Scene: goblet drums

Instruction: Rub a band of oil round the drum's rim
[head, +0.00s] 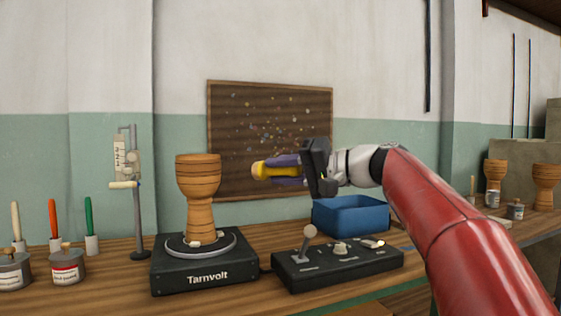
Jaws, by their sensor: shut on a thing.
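A wooden goblet drum (199,178) stands upright, wide rim up, on the round plate of a black turntable (205,279) marked "Tarnvolt". Small pale pieces sit at its foot. My gripper (284,169), with purple fingers, reaches in from the right and is shut on a yellow applicator (260,170) with a rounded pale tip. The tip points left toward the drum's upper bowl, a little below rim height in the picture. A gap shows between tip and drum; their depth relation is hard to tell.
A black control box (338,264) with a lever and knobs stands right of the turntable, before a blue bin (350,215). A gauge stand (135,195) stands left. Two lidded tins (66,264) and several coloured-handled tools (88,222) are far left. More drums (545,182) stand far right.

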